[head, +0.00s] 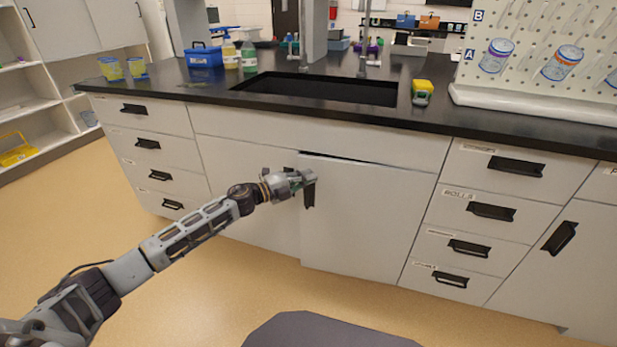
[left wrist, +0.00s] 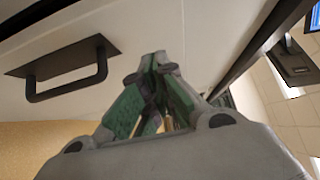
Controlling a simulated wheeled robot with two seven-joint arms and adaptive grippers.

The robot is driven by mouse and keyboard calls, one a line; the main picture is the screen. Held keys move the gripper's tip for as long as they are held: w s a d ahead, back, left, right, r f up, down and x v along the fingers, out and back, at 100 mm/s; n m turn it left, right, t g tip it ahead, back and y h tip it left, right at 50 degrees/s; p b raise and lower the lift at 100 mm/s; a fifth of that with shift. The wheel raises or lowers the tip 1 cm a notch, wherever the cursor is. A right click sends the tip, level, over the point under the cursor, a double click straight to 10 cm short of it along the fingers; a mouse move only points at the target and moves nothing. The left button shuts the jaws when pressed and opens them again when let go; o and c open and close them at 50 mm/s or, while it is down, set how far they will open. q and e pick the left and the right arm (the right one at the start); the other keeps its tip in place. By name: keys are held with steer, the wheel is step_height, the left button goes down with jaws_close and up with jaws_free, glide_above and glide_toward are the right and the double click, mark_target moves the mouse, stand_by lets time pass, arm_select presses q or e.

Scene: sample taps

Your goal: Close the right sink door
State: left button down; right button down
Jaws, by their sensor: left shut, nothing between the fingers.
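The right sink door (head: 375,215) is a white panel below the sink. A dark gap along its top edge shows it standing slightly ajar. Its black handle (head: 309,195) is near its upper left corner. My left gripper (head: 308,178) is at that corner, by the handle, and partly covers it. In the left wrist view my left gripper's green-padded fingers (left wrist: 158,85) are shut and empty. A black handle (left wrist: 68,70) on a white panel is left of them there, apart from the fingers. Whether the fingertips touch the door cannot be told. My right gripper is not in view.
The black countertop (head: 290,110) with the sink basin (head: 315,90) overhangs the doors. Drawers with black handles stand to the left (head: 145,143) and right (head: 490,211). The floor (head: 230,285) before the cabinets is clear around my arm.

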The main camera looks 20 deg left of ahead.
arm_select(q)
steer(key=shift+w, duration=0.65)
steer(key=shift+w+b, duration=0.1)
steer(key=shift+b, duration=0.2)
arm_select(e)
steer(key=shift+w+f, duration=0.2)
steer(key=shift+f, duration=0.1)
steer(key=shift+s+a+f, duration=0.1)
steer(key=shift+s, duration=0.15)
arm_select(q)
steer(key=shift+w+a, duration=0.1)
